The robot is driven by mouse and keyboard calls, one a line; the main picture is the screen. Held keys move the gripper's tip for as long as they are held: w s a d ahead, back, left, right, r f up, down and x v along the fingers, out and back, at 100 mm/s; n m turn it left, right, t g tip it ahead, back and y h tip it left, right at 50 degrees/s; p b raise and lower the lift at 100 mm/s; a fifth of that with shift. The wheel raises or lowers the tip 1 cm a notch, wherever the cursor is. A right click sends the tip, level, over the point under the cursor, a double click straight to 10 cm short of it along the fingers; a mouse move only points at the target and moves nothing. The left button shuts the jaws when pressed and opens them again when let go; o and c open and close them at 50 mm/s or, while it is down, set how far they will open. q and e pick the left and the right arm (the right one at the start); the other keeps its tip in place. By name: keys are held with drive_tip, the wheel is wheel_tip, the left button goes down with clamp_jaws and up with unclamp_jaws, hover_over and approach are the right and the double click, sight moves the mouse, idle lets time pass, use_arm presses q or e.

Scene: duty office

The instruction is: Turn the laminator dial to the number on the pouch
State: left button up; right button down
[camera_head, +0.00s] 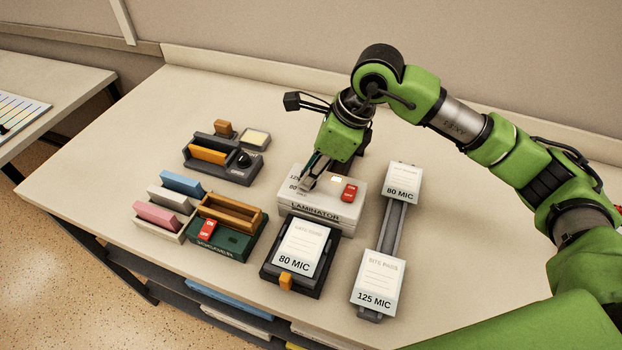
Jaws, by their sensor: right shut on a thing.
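The white laminator (325,213) stands near the middle of the table, with its name on the front and a red switch (349,193) on its top right. My right gripper (308,183) points down onto the top left of the laminator, shut on the dial there. The gripper hides most of the dial, so I cannot read its setting; small numbers, seemingly 125 and 80, show to its left. A white pouch (302,245) marked 80 MIC lies in a black tray (270,265) in front of the laminator. My left gripper is out of view.
A grey rack (391,232) at the right holds an 80 MIC pouch (402,183) and a 125 MIC pouch (375,282). A green-based device (222,243), colored blocks and a dark dial unit (235,172) stand left. The table's right side is clear.

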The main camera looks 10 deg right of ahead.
drive_tip(key=shift+m+t+h+b, duration=0.3)
drive_tip(key=shift+m+b, duration=0.6)
drive_tip(key=shift+m, duration=0.2)
drive_tip(key=c, duration=1.8)
unclamp_jaws()
drive_tip(key=v, duration=1.2)
